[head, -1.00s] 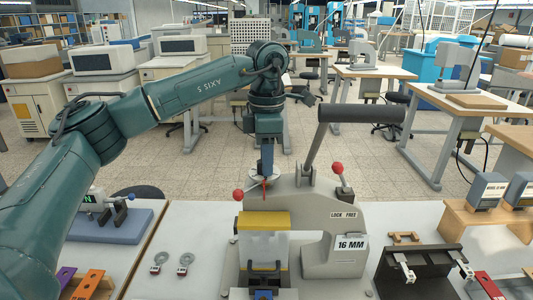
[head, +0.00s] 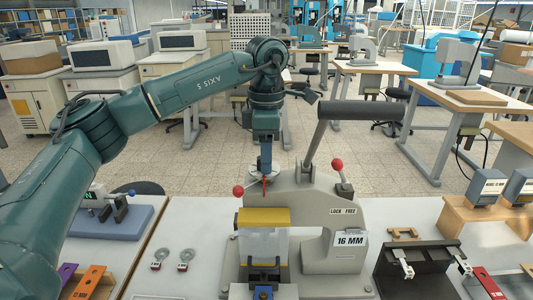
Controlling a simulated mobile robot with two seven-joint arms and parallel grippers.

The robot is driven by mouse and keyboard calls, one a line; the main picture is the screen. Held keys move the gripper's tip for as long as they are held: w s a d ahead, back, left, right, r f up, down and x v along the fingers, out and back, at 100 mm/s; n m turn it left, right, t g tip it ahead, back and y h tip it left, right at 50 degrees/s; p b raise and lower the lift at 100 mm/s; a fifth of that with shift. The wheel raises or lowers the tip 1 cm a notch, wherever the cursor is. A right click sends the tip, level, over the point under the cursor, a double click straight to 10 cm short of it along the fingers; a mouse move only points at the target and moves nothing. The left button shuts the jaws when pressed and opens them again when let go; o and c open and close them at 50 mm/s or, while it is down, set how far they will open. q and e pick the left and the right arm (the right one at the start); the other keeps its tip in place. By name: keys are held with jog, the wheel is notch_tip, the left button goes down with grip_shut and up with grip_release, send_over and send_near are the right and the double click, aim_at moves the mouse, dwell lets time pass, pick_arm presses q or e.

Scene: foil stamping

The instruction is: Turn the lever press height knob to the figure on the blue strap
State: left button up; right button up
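The grey lever press (head: 322,205) stands at the front middle, with a dark lever bar (head: 360,111) and a yellow block (head: 263,217) at its front. A pale round dial (head: 252,172) sits on top, with a red mark at its front. My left gripper (head: 266,174) points straight down at the dial's middle; its fingers are too small and hidden to tell whether they are shut on a knob. A card on the press reads 16 MM (head: 350,239); a label above reads LOCK FREE. A blue piece (head: 263,292) lies at the bottom edge, with no figure readable. My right gripper is out of view.
Two ring-headed tags (head: 187,257) lie left of the press. A black rack (head: 415,268) stands at right. A blue-grey fixture (head: 115,222) stands at left, behind my arm.

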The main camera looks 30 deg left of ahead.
pick_arm(q)
jog(key=shift+o, duration=0.6)
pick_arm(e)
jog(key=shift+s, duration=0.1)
pick_arm(q)
jog(key=shift+r, duration=0.25)
notch_tip(320, 180, up, 13)
jog(key=shift+f+p, duration=0.2)
jog(key=shift+p, duration=0.25)
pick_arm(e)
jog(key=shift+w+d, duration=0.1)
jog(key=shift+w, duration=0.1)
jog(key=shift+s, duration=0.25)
